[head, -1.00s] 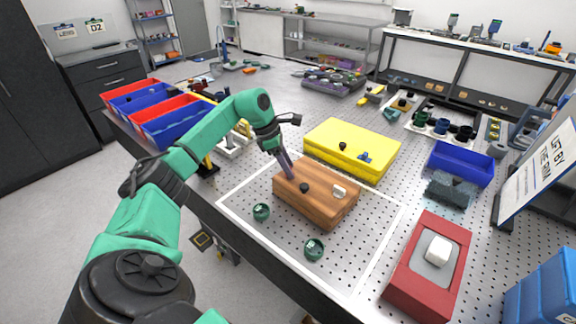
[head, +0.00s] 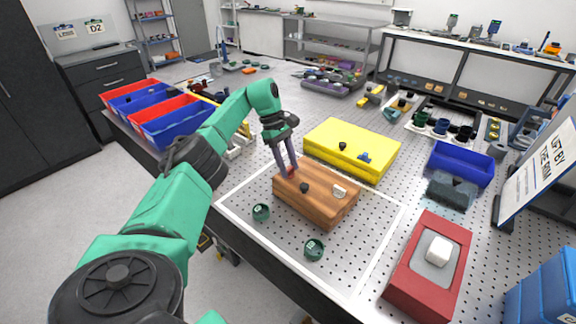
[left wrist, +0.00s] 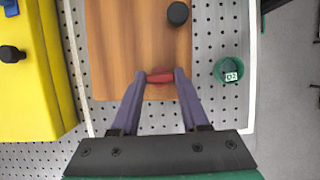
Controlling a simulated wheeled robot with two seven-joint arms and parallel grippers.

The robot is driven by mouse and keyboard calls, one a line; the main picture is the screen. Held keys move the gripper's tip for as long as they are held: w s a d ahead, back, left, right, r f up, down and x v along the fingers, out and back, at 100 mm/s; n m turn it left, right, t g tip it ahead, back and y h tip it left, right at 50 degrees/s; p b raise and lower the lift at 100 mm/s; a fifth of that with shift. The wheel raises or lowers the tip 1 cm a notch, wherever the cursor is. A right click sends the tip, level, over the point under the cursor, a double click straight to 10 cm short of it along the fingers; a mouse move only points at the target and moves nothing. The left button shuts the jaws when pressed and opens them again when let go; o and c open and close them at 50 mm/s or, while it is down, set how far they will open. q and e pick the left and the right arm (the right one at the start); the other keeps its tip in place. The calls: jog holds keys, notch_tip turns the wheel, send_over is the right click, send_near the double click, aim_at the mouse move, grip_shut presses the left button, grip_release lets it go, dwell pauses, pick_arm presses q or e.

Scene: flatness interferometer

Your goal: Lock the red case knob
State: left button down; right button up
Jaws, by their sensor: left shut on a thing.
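The wooden case (head: 316,205) lies on the perforated table inside a white outline. Its red knob (left wrist: 160,77) sits near the edge of the case in the left wrist view, its long side running across the picture. My left gripper (head: 290,174) reaches down to the case's far left part; its two purple fingers are shut on the red knob, one at each end. In the head view the fingers mostly hide the knob. A black knob (head: 304,188) and a white knob (head: 340,191) also sit on the case. My right gripper is not in view.
A yellow case (head: 352,150) stands close behind the wooden one. Two green round parts (head: 261,212) (head: 314,249) lie in front of it. A red block with a white piece (head: 431,266) is at the right. Red and blue bins (head: 172,130) stand at the left edge.

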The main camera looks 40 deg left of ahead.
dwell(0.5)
pick_arm(q)
jog(key=shift+c, duration=2)
grip_release()
